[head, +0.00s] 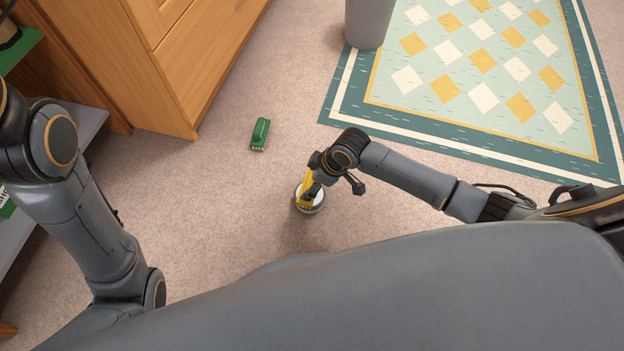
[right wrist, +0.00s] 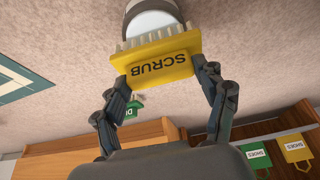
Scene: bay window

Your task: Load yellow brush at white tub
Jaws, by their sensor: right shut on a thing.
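The yellow brush (head: 306,188), marked SCRUB, is held between the fingers of my right gripper (head: 318,172). In the right wrist view the brush (right wrist: 158,62) fills the space between both fingertips (right wrist: 160,80). The white tub (head: 313,207) is a small round container on the carpet. The brush is over the tub in the head view and partly covers it. The tub also shows behind the brush in the right wrist view (right wrist: 150,24). I cannot tell whether the brush touches the tub. My left arm shows at the left, but its gripper is out of view.
A green brush-like object (head: 260,133) lies on the carpet near the wooden cabinet (head: 205,65). A grey bin (head: 368,22) stands by the patterned rug (head: 480,70). A grey shelf (head: 40,215) is at the left. Carpet around the tub is clear.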

